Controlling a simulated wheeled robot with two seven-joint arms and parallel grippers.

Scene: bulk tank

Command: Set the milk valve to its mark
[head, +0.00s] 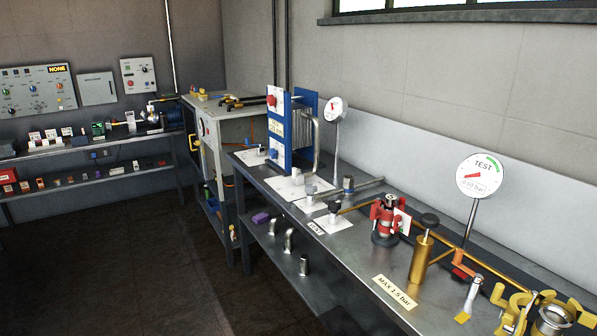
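No fitting can be read as the milk valve, and its mark cannot be made out. On the metal bench, a small valve with a dark knob (334,208) stands on a white card, beside a small label (316,228) too small to read surely. Another small valve-like fitting (310,195) stands on a card behind it. A red fitting (386,219) stands upright farther right. A round gauge marked TEST (482,175) has a red needle and a green band and reads about 0.00 bar. Neither of my grippers is in view.
A blue-framed plate unit (279,128) and a second gauge (335,110) stand at the bench's far end. A brass pump-like cylinder (421,260), a MAX 1.5 bar label (394,291) and yellow clamps (515,311) are nearer. The dark floor (120,265) left is clear.

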